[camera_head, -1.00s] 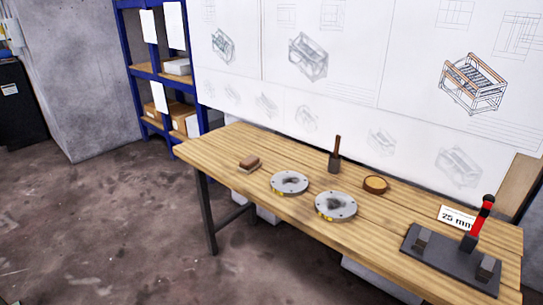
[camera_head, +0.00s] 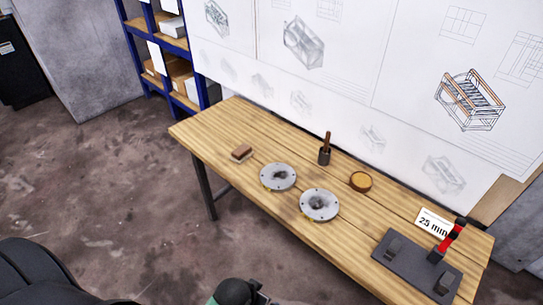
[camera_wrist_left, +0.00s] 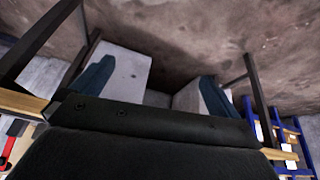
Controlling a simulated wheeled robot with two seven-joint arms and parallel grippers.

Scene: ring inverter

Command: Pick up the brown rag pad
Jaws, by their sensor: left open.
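The brown rag pad (camera_head: 241,153) is a small block with a paler underside. It lies on the wooden table (camera_head: 205,122) near its left end in the head view. My left gripper (camera_wrist_left: 158,82) shows in the wrist view as two blue fingers spread wide apart, with nothing between them. The rag pad cannot be made out in the wrist view. Parts of my arm show at the bottom of the head view, well in front of the table and apart from the pad. My right gripper is not in view.
Two round metal discs (camera_head: 278,177) (camera_head: 319,205) lie right of the pad. A brush in a dark holder (camera_head: 324,149), a round brown dish (camera_head: 361,181) and a dark fixture with a red handle (camera_head: 417,265) stand farther right. The table's left corner is clear.

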